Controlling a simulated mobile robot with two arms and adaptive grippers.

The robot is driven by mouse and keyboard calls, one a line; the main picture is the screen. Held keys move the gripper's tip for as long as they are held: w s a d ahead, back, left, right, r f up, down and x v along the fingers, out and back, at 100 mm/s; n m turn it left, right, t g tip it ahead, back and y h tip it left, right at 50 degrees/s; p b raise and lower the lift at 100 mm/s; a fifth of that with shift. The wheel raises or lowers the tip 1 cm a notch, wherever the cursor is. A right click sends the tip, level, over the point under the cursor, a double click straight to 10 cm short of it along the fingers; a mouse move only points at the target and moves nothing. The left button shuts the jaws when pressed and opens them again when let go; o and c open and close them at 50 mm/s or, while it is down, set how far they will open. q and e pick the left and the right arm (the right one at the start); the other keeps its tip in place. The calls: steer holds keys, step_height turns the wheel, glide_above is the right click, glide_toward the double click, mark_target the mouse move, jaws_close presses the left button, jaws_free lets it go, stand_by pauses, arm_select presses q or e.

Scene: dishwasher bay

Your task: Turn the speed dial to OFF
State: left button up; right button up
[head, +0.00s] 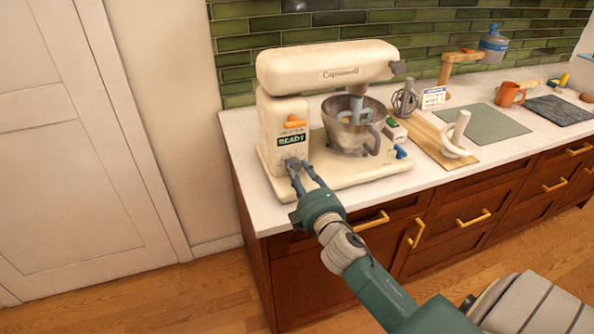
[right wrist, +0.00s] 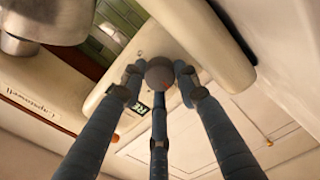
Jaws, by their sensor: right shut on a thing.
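A cream stand mixer (head: 330,62) stands on the white counter, with a small display reading READY (head: 292,140) on its column. The speed dial (right wrist: 160,74) is a round grey knob on the column below the display. My right gripper (head: 294,163) has its fingers shut around the dial. In the right wrist view the fingers (right wrist: 160,85) close in on it from several sides. In the head view the fingers mostly cover the dial, and I cannot read its setting. My left gripper is not in view.
An orange lever (head: 295,122) sits above the display. A metal bowl (head: 352,136) stands under the mixer head. Drawers run below the counter.

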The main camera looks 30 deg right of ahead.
steer(key=shift+d+f, duration=0.1)
steer(key=shift+f, duration=0.25)
steer(key=o, duration=0.9)
steer(key=shift+s+r, duration=0.1)
steer(key=shift+r, duration=0.05)
steer(key=v, duration=1.2)
steer(key=shift+r, duration=0.1)
